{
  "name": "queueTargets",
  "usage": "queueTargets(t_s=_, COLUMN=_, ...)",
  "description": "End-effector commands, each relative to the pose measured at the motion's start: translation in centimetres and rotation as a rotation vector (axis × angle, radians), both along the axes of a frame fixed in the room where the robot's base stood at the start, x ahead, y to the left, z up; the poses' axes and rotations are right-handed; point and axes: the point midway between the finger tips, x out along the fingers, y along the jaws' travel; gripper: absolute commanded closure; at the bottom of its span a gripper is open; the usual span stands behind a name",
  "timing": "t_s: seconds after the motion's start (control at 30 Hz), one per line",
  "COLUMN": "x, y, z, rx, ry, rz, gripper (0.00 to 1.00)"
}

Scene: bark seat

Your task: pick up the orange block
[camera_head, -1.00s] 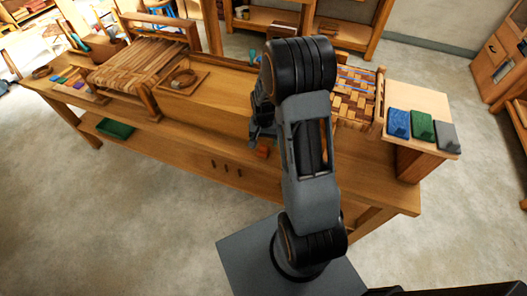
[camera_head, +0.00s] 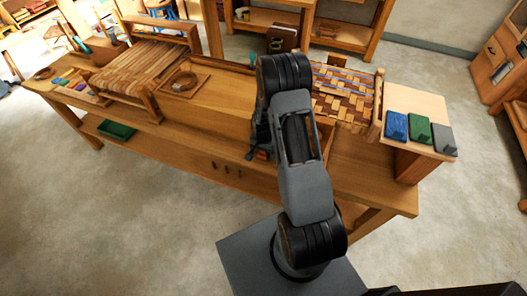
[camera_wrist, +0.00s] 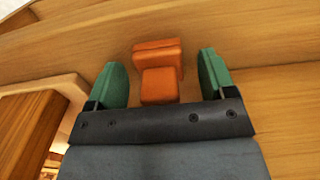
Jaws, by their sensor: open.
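The orange block (camera_wrist: 160,66) lies on the wooden bench top in the wrist view. It shows a wider far part and a narrower near part. My gripper (camera_wrist: 163,76) is open, with its green fingers on either side of the block's near part and a gap to each. I cannot tell how far above the bench the fingertips are. In the head view, my gripper (camera_head: 256,150) is low over the bench's front part, and only a small orange patch of the block (camera_head: 262,155) shows beside it; my arm hides the rest.
The long wooden bench (camera_head: 210,110) carries a woven seat (camera_head: 140,65) at left, a coil on a small board (camera_head: 183,82) and a checkered woven panel (camera_head: 345,95) behind my arm. Blue (camera_head: 395,126), green (camera_head: 416,130) and grey (camera_head: 442,139) blocks sit on a board at right.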

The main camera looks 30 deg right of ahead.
Motion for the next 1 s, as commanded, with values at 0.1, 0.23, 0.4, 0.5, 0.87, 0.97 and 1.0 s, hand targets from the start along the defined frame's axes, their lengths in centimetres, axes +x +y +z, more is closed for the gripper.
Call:
queueTargets(t_s=0.1, x=0.01, y=0.00, z=-0.08, rx=0.000, ry=0.000, rz=0.001, gripper=0.23)
queueTargets(t_s=0.23, x=0.02, y=0.01, z=-0.05, rx=0.000, ry=0.000, rz=0.001, gripper=0.26)
queueTargets(t_s=0.4, x=0.01, y=0.01, z=-0.04, rx=0.000, ry=0.000, rz=0.001, gripper=0.43)
queueTargets(t_s=0.5, x=0.01, y=0.01, z=-0.03, rx=0.000, ry=0.000, rz=0.001, gripper=0.52)
queueTargets(t_s=0.87, x=0.01, y=0.01, z=-0.02, rx=0.000, ry=0.000, rz=0.001, gripper=0.76)
queueTargets(t_s=0.97, x=0.03, y=0.01, z=0.00, rx=0.000, ry=0.000, rz=0.001, gripper=0.76)
queueTargets(t_s=1.0, x=0.03, y=0.01, z=0.04, rx=0.000, ry=0.000, rz=0.001, gripper=0.76)
